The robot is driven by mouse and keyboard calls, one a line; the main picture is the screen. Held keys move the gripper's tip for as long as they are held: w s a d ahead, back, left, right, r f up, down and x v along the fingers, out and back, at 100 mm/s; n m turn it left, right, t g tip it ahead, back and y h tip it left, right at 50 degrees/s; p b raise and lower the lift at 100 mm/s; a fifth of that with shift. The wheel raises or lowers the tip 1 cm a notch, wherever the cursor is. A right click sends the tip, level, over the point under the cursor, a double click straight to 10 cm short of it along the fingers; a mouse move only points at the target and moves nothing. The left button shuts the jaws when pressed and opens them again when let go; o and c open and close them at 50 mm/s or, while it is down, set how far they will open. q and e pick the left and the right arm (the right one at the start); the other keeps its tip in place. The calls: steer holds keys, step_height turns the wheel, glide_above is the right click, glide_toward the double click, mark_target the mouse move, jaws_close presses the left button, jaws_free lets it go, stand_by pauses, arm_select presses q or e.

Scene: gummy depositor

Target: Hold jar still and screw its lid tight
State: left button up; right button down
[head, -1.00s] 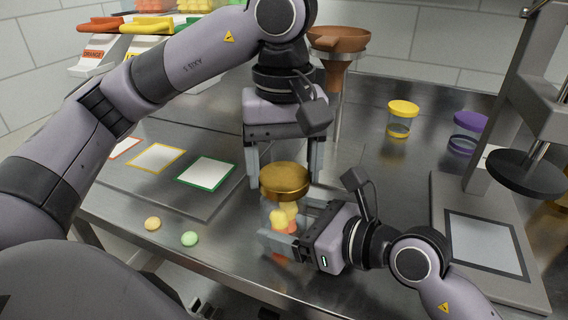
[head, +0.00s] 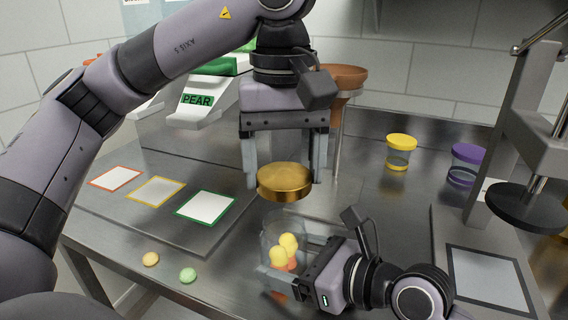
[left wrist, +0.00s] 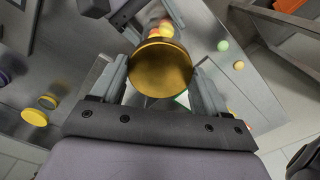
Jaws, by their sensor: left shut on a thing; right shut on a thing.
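The clear jar (head: 272,234) stands near the table's front with yellow and orange-red candies inside. My right gripper (head: 287,258) is shut around its body from the right. The gold lid (head: 285,182) is above the jar, with a small gap showing between its underside and the jar's rim. My left gripper (head: 284,172) comes from above and is shut on the lid, one finger on each side. In the left wrist view the lid (left wrist: 160,68) sits between the fingers and candies show just beyond it. The lid hides part of the jar's mouth.
A yellow-lidded jar (head: 400,150) and a purple-lidded jar (head: 466,163) stand at the back right. A press (head: 535,200) is at the far right. Two loose candies, orange (head: 151,259) and green (head: 188,275), lie at the front left near a plate with coloured squares (head: 150,215).

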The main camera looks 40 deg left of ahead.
mark_target(284, 201)
arm_select(q)
steer(key=shift+f, duration=2.7)
steer(key=shift+f, duration=0.15)
steer(key=shift+f, duration=0.5)
steer(key=m, duration=1.5)
